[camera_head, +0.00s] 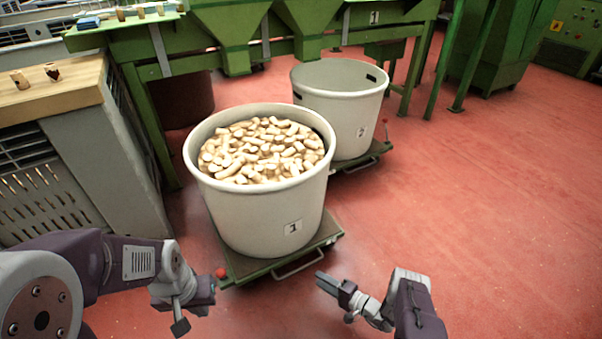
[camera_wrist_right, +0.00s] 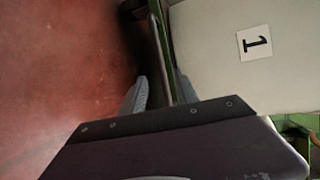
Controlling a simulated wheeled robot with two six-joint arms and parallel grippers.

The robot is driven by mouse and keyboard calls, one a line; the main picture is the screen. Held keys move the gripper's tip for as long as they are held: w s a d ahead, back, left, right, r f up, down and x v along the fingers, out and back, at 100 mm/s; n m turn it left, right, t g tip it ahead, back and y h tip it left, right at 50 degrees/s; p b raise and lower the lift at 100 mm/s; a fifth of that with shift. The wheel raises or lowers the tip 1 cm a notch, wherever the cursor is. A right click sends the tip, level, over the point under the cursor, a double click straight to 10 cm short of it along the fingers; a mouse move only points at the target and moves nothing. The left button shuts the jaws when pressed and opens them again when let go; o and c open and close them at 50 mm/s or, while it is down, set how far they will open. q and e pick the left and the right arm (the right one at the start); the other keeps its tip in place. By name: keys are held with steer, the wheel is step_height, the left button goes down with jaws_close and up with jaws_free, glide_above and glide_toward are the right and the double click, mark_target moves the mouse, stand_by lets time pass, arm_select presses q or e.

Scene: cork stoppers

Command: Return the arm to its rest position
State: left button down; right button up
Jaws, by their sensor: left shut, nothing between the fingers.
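My left gripper (camera_head: 181,327) is shut and empty at the lower left of the head view, in front of the green cart and left of its handle. My right gripper (camera_head: 319,277) is at the lower middle, just right of the cart's handle (camera_head: 298,266). In the right wrist view its two fingers (camera_wrist_right: 161,91) stand apart, so it is open. The handle bar (camera_wrist_right: 158,50) shows between them in that picture; I cannot tell how far beyond the fingertips it lies. I see nothing held.
A bin marked 1 (camera_head: 262,214), full of corks (camera_head: 262,150), stands on the green cart (camera_head: 329,233). An emptier-looking bin (camera_head: 345,130) stands behind. A wooden-topped cabinet (camera_head: 60,88) with two corks is at left. Red floor (camera_head: 490,190) is clear at right.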

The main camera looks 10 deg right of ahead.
steer(key=s+a+r+n+g+p, duration=0.3)
steer(key=r+g, duration=0.3)
steer(key=r, duration=0.4)
steer(key=s+a+r+n+g+p, duration=0.25)
steer(key=r+g, duration=0.35)
steer(key=r, duration=0.4)
steer(key=s+d+r+n+t+h+p, duration=0.15)
steer(key=s+d+r+h+p, duration=0.3)
steer(key=r, duration=0.65)
steer(key=s+d+r+n+h+p, duration=0.1)
steer(key=s+d+r+n+h, duration=0.2)
steer(key=s+r+h, duration=0.6)
step_height(320, 180, up, 40)
steer(key=w+y+p, duration=0.1)
steer(key=y+p, duration=0.1)
steer(key=p, duration=3.5)
steer(key=shift+w+d+f+y+p, duration=0.15)
steer(key=shift+f+y+p, duration=0.1)
steer(key=shift+y+p, duration=0.15)
